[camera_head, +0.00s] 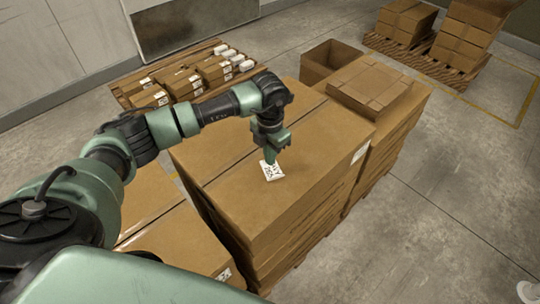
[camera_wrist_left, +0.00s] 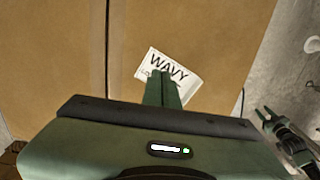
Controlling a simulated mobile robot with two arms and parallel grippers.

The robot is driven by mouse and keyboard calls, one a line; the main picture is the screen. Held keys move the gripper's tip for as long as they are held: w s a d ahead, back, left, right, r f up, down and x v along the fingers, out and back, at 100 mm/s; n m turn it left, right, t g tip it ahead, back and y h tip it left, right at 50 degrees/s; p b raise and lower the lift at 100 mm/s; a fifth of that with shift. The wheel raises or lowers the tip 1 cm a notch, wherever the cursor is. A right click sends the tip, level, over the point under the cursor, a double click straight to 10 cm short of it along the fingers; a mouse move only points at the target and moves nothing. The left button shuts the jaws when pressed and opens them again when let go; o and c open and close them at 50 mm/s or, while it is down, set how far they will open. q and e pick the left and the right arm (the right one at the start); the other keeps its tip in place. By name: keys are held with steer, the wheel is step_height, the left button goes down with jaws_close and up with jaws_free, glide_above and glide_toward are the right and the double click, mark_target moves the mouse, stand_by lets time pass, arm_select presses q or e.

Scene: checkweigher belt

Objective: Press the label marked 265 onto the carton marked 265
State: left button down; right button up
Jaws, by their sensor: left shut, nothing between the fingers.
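A white label (camera_head: 272,171) with black print lies on top of a large brown carton (camera_head: 320,140) in the head view. In the left wrist view the label (camera_wrist_left: 185,82) lies tilted and its large print reads WAVY; I see no 265 on it. My left gripper (camera_head: 270,160) points down at the label, its fingers shut with nothing between them. In the left wrist view its fingertips (camera_wrist_left: 166,74) overlap the label and hide its lower middle; I cannot tell whether they touch. What looks like my right gripper (camera_wrist_left: 265,112) shows small at the right.
An open box (camera_head: 328,62) and a flat carton (camera_head: 368,85) sit behind the large carton. A pallet of smaller labelled boxes (camera_head: 215,70) stands at the back left. Stacked cartons (camera_head: 465,35) stand at the back right. Floor (camera_head: 450,170) is clear at the right.

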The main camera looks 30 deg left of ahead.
arm_select(q)
steer(key=shift+f+b, duration=0.65)
steer(key=shift+f, duration=0.15)
stand_by(0.6)
step_height(320, 180, up, 7)
steer(key=p, duration=0.4)
stand_by(0.6)
